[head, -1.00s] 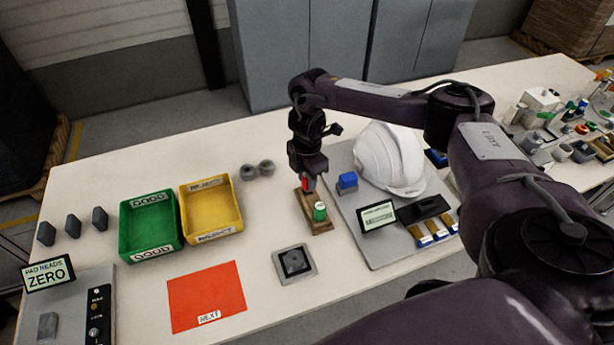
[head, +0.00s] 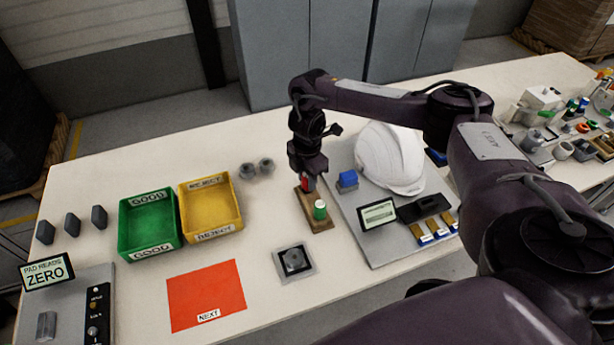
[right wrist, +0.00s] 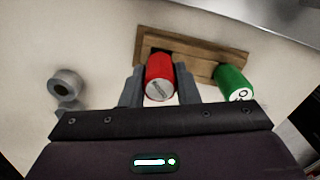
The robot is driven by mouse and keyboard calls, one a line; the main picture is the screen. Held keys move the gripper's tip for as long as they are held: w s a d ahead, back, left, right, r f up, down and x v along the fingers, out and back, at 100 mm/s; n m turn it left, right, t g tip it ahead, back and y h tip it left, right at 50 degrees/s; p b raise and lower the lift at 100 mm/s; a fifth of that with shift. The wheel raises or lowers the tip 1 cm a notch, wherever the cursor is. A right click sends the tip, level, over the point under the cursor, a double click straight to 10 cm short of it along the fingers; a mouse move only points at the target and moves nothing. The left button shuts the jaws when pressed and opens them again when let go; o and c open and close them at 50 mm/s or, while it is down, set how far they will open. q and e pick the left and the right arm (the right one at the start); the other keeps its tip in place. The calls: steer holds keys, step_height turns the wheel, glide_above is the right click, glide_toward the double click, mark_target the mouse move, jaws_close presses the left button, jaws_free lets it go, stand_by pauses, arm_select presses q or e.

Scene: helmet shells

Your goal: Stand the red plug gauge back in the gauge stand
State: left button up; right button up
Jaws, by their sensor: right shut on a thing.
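The red plug gauge (right wrist: 160,82) is between the two fingers of my right gripper (right wrist: 160,85), which is shut on it. The wooden gauge stand (right wrist: 205,62) lies just beyond and below the red gauge in the right wrist view. In the head view the right gripper (head: 308,182) points down over the far end of the stand (head: 322,225), with a bit of the red gauge (head: 309,184) showing. The green gauge (head: 320,209) stands in the near end of the stand. Whether the red gauge's lower end is inside its hole is hidden. My left gripper is not in view.
A white helmet shell (head: 390,158) and a blue block (head: 347,179) sit on a grey plate right of the stand. Yellow (head: 240,205) and green (head: 122,225) bins stand to the left. A square fixture (head: 294,262) is in front.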

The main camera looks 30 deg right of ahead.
steer(key=shift+f+b, duration=0.4)
steer(key=shift+f, duration=0.3)
stand_by(0.5)
stand_by(0.5)
steer(key=o, duration=0.9)
steer(key=shift+r, duration=0.1)
step_height(320, 180, up, 7)
steer(key=shift+f+p, duration=0.15)
steer(key=shift+p, duration=0.15)
steer(key=shift+r, duration=0.5)
steer(key=shift+f, duration=0.1)
